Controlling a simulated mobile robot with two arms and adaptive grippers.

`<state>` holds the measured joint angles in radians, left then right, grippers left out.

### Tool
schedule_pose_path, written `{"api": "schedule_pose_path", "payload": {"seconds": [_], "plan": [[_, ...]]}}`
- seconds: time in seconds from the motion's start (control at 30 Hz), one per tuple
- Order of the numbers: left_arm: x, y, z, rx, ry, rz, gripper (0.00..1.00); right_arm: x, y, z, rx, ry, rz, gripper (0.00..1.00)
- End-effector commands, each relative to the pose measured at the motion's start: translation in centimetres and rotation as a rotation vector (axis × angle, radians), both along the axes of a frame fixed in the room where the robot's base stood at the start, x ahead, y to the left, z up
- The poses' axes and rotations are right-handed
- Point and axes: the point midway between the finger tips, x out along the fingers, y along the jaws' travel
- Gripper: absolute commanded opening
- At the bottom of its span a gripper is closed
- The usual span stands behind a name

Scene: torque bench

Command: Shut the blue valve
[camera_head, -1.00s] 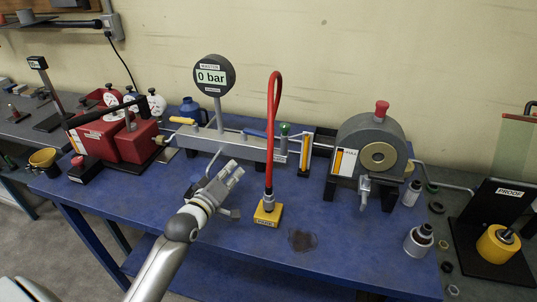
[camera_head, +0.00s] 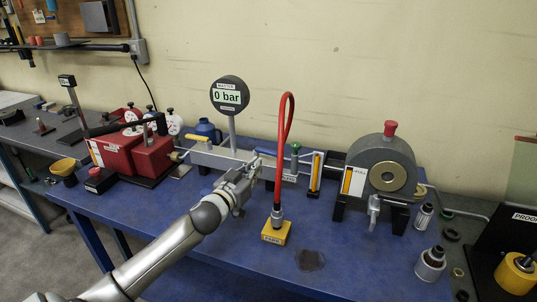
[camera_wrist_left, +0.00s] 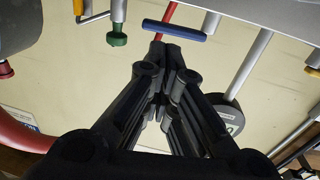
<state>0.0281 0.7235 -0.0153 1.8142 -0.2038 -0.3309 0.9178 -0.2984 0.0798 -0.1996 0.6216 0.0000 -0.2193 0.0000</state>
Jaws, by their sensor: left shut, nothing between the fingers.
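The blue valve's handle is a blue bar (camera_wrist_left: 175,30) in the left wrist view, lying crosswise just beyond my fingertips. A red stem or hose piece shows behind it. In the head view the handle is mostly hidden by my gripper and hard to make out on the grey manifold (camera_head: 220,158). My left gripper (camera_head: 252,164) is in front of the manifold, near the blue valve's place. In the left wrist view its fingers (camera_wrist_left: 164,46) are shut together and empty, close to the bar; I cannot tell if they touch it. My right gripper is not in view.
A yellow handle (camera_head: 198,137) and a green knob (camera_head: 295,147) are on the manifold. The gauge (camera_head: 229,95) reads 0 bar. A red hose (camera_head: 281,130) rises from a yellow block (camera_head: 276,233) right of my gripper.

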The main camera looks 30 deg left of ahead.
Motion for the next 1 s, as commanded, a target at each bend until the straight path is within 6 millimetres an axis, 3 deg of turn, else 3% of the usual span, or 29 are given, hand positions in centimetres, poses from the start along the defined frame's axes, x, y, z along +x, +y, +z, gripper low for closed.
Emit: {"api": "schedule_pose_path", "payload": {"seconds": [0.3, 0.5, 1.0], "plan": [[5.0, 0.5, 0.3, -0.001, -0.001, 0.002, 0.00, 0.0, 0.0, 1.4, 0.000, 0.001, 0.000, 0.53], [7.2, 0.6, 0.1, -0.002, 0.001, 0.000, 0.00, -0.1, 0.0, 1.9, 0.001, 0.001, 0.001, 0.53], [8.2, 0.7, -0.1, 0.000, 0.002, -0.001, 0.00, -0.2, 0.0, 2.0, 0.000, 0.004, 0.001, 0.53]]}}
